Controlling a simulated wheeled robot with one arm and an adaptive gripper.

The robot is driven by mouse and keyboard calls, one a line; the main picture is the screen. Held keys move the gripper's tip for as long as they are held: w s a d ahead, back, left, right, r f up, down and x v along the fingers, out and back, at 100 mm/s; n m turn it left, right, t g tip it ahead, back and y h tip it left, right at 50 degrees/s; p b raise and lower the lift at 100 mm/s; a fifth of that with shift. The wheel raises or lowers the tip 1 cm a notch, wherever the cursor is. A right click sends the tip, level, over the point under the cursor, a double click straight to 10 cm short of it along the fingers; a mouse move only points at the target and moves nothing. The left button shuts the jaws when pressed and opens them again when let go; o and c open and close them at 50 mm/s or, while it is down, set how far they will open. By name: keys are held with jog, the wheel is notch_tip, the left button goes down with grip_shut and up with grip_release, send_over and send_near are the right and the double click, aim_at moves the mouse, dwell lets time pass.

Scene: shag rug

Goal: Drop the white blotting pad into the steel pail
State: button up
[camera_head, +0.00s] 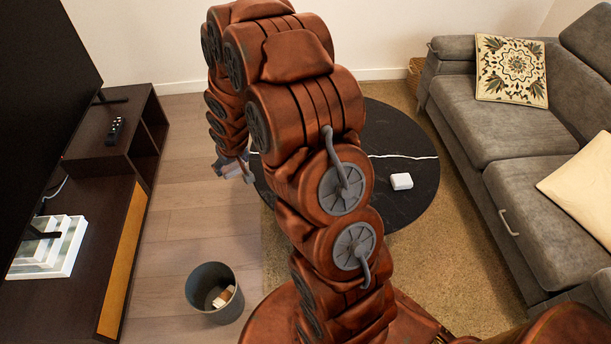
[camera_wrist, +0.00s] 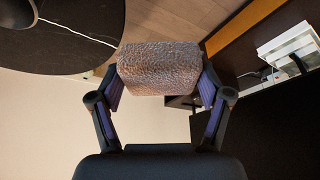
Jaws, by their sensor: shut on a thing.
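My gripper (camera_wrist: 160,80) is shut on a brownish, crinkled block (camera_wrist: 158,68), held crosswise between its fingertips. I cannot tell whether this block is the blotting pad. In the head view my gripper (camera_head: 232,168) hangs above the floor beside the round table, behind and well apart from the pail; the held block is hard to make out there. The steel pail (camera_head: 199,292) stands upright on the wood floor at the lower left, with a few small pale and brown things inside. A small white block (camera_head: 401,181) lies on the black round table (camera_head: 398,131).
A dark TV bench (camera_head: 112,225) with a remote (camera_head: 115,130) and a white stepped stand (camera_head: 52,250) runs along the left. A grey sofa (camera_head: 500,130) with cushions fills the right. Wood floor between bench and table is clear around the pail.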

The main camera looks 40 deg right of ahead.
jog(key=s+d+f+m+h+b, duration=0.15)
jog(key=s+d+b, duration=0.25)
jog(key=d, duration=0.9)
jog(key=s+d+m+b, duration=0.2)
jog(key=s+d+b, duration=0.15)
jog(key=d, duration=1.05)
notch_tip(320, 180, down, 6)
jog(key=shift+a+r+b, duration=0.15)
jog(key=shift+r+b, duration=0.05)
jog(key=shift+b, duration=0.7)
jog(key=o, duration=1)
